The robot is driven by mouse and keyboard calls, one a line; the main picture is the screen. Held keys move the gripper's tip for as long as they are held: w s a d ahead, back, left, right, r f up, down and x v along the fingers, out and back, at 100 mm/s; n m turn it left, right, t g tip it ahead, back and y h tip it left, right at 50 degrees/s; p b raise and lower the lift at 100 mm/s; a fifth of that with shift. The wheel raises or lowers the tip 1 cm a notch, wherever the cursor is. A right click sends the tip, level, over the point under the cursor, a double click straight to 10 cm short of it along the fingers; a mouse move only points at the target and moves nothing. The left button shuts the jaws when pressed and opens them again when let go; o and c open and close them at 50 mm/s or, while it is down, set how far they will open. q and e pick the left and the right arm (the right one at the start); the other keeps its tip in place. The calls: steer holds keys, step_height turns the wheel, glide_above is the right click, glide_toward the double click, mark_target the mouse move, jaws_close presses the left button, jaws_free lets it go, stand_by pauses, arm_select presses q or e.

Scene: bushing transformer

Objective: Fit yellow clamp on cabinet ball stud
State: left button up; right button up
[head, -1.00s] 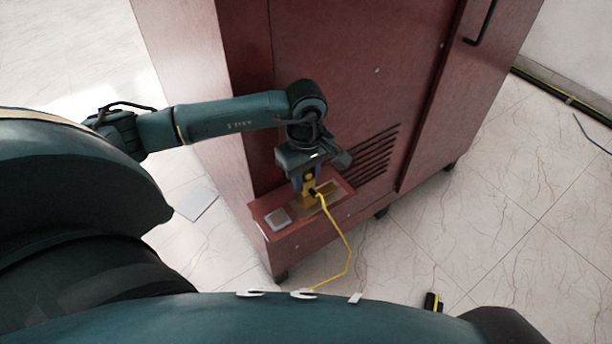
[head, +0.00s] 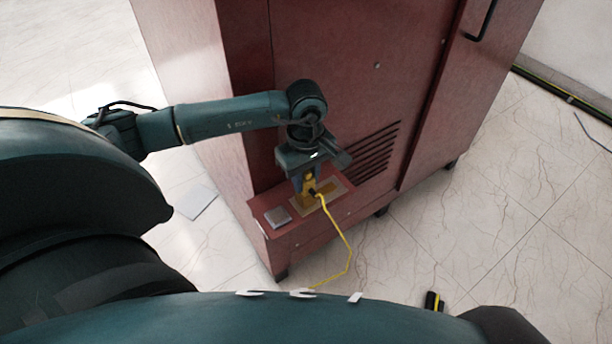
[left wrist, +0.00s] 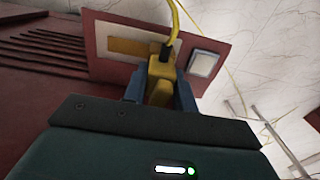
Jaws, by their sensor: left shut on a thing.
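The yellow clamp (head: 309,185) is held between the blue fingers of my left gripper (head: 304,188), which is shut on it. A yellow cable runs from the clamp down toward the floor. The clamp also shows in the left wrist view (left wrist: 161,75), between the fingers, with the cable rising from its dark end. The clamp is over or at the small red shelf (head: 268,212) on the front of the red cabinet (head: 340,70). I cannot tell whether it touches the shelf. No ball stud can be made out. My right gripper is not in view.
The shelf carries a grey square plate (head: 278,216) and a tan-yellow rectangle (head: 328,188) beside the clamp. Vent slots (head: 374,153) lie just behind the gripper. A black and yellow object (head: 433,301) lies on the tiled floor. The floor to the right is mostly clear.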

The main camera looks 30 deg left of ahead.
arm_select(q)
steer(key=shift+f, duration=0.15)
steer(key=o, duration=1.1)
